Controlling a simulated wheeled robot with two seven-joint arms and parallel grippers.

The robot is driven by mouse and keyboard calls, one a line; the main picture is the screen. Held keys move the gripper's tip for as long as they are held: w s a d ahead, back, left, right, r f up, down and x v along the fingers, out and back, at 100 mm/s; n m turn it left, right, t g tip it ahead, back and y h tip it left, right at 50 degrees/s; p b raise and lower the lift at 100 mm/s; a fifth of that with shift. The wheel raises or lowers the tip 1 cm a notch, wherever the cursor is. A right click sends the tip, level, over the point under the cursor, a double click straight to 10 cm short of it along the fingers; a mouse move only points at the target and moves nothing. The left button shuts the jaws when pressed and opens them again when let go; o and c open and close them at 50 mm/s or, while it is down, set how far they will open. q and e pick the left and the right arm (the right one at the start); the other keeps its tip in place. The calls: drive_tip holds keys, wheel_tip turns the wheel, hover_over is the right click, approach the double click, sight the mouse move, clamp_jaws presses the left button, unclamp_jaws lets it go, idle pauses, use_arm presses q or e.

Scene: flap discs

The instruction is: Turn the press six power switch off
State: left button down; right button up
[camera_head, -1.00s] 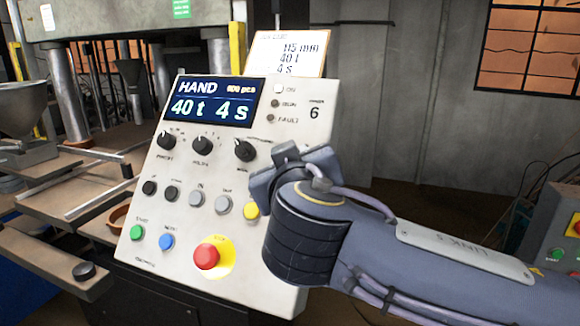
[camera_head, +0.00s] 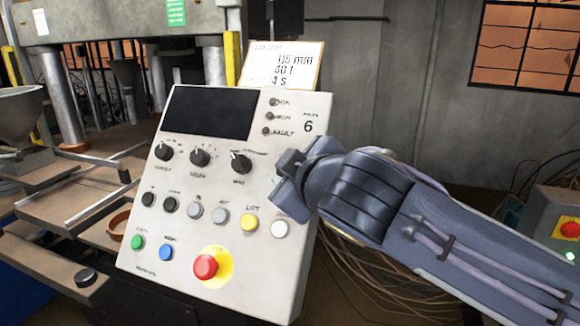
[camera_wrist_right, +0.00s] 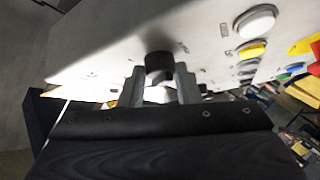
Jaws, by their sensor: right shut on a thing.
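The press six control panel (camera_head: 225,225) is a tilted white face marked 6. Its display (camera_head: 210,113) is dark, and the ON lamp (camera_head: 274,102) is unlit. My right gripper (camera_head: 283,180) is at the panel's right edge, below the 6; its wrist hides what it grips there. In the right wrist view, my right gripper's two fingers (camera_wrist_right: 160,84) are shut on a black rotary switch knob (camera_wrist_right: 159,64) standing out from the panel. The knob's label and pointer cannot be read. My left gripper is not in view.
A red emergency button (camera_head: 206,266) on yellow, several small buttons and three black selector knobs (camera_head: 200,157) share the panel. A paper card (camera_head: 283,66) stands behind its top. Another panel with a red button (camera_head: 570,230) stands at far right.

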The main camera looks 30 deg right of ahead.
idle(0.3)
drive_tip(key=o, duration=1)
drive_tip(key=shift+s, duration=0.1)
drive_tip(key=v, duration=0.7)
drive_tip(key=shift+s+a+r+b, duration=0.1)
drive_tip(key=shift+s+b, duration=0.2)
